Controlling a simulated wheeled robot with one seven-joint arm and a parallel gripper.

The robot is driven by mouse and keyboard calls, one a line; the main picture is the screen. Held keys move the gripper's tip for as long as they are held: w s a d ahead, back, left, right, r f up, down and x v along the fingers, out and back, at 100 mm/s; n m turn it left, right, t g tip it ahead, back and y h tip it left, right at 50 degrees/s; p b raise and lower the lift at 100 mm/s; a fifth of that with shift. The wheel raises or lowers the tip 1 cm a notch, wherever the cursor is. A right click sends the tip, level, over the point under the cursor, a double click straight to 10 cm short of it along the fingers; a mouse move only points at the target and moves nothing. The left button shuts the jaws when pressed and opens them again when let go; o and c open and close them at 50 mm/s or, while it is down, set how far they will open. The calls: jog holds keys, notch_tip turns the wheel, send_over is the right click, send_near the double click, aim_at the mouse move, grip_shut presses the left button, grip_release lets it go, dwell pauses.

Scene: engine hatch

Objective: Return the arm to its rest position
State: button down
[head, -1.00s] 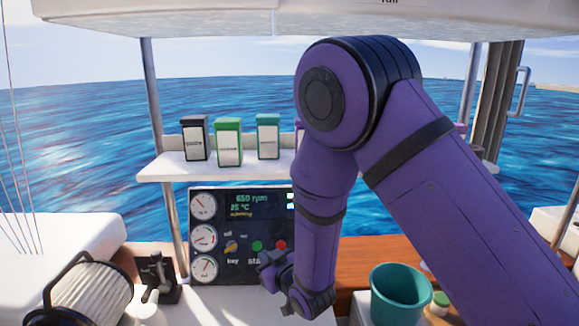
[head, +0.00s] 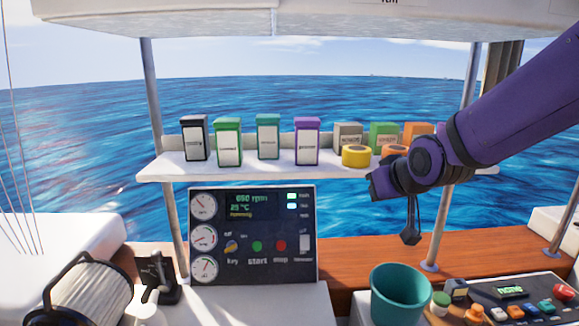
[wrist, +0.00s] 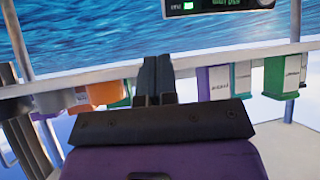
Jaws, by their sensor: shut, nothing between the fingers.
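My gripper (head: 373,184) is in front of the front edge of the shelf, at the right half of the head view. In the wrist view its two dark fingers (wrist: 155,72) lie together with nothing between them. My purple arm reaches in from the right edge of the head view, with the wrist bent and a dark part hanging below it. The wrist view is upside down, and the fingers cover part of the shelf there.
The white shelf (head: 226,173) carries several boxes, a yellow roll (head: 356,156) and orange items. Below are the engine panel (head: 253,265), a teal bucket (head: 400,297) and a control box (head: 528,317). A white ribbed filter (head: 95,294) stands at lower left. Posts flank the shelf.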

jog(key=s+d+r+m+g+h, duration=0.1)
jog(key=s+d, duration=0.5)
jog(key=s, duration=0.6)
jog(key=s+d+r+m+g+h, duration=0.1)
jog(key=s+d+r, duration=0.4)
jog(key=s, duration=0.7)
jog(key=shift+s+d+m+g+h, duration=0.35)
jog(key=shift+d+m+g, duration=0.25)
jog(key=shift+g, duration=0.6)
jog(key=shift+w+a, duration=0.1)
